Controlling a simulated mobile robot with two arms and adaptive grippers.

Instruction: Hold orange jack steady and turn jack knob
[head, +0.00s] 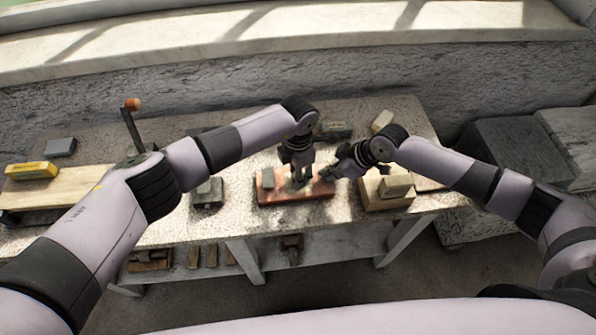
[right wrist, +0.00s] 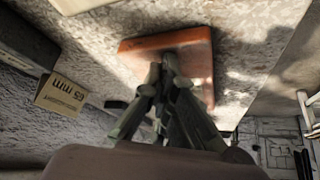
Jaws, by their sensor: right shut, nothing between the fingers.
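The orange jack (head: 318,190) is a flat orange-red block low on the workbench, in the middle of the head view. Its orange face also fills the upper middle of the right wrist view (right wrist: 195,42). My left gripper (head: 300,180) points down onto the jack's middle; its fingertips are too small and dark to read. My right gripper (head: 328,174) comes in from the right at the jack's right end, shut and empty. In the right wrist view its fingers (right wrist: 168,62) overlap the orange face; I cannot tell whether they touch it. I cannot make out the knob.
The workbench (head: 235,225) carries pale blocks (head: 385,197) right of the jack and a grey block (head: 207,192) left of it. A wooden board (head: 75,185) with a yellow box (head: 32,170) lies far left, near an orange-topped lever (head: 132,108). A stone wall stands behind.

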